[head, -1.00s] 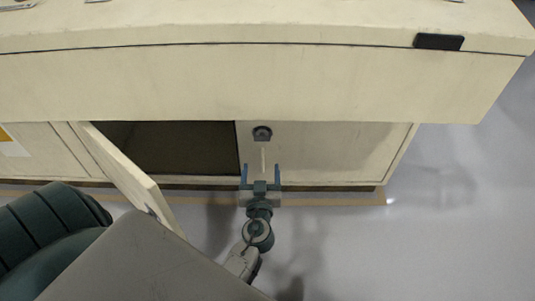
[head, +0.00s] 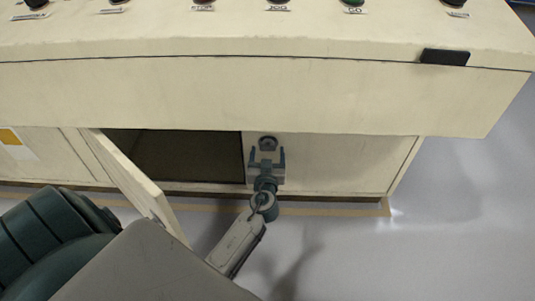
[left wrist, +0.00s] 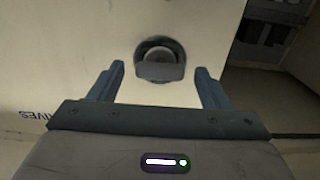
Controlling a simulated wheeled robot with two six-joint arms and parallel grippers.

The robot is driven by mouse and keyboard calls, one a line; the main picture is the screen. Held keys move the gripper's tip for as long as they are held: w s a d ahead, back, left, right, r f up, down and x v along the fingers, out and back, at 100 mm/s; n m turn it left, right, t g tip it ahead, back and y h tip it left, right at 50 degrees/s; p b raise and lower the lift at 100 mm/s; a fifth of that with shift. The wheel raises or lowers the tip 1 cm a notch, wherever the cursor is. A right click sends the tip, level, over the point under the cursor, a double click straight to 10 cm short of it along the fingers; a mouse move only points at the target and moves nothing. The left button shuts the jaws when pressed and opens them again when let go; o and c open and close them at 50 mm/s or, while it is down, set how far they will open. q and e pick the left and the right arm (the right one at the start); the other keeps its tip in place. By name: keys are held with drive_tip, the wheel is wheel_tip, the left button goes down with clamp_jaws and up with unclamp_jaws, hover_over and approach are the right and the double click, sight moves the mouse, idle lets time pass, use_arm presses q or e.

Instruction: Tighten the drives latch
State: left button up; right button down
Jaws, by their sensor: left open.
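The drives latch (head: 268,143) is a dark round recessed knob on the closed cream cabinet door (head: 345,165). In the left wrist view the latch (left wrist: 160,60) shows as a round cup with a grey piece across it, just beyond and between the fingertips. My left gripper (head: 267,155) is open, with its two blue fingers pointing at the latch from below. In the left wrist view the left gripper (left wrist: 160,75) has nothing between its fingers. Part of the lettering "IVES" (left wrist: 33,115) shows on the door at left. My right gripper is not in view.
Left of the latch door, a cabinet bay (head: 190,155) stands open and dark inside. The console ledge (head: 250,95) overhangs the latch. Floor (head: 440,220) is clear at right.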

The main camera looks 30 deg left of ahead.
use_arm(q)
drive_tip(key=c, duration=1)
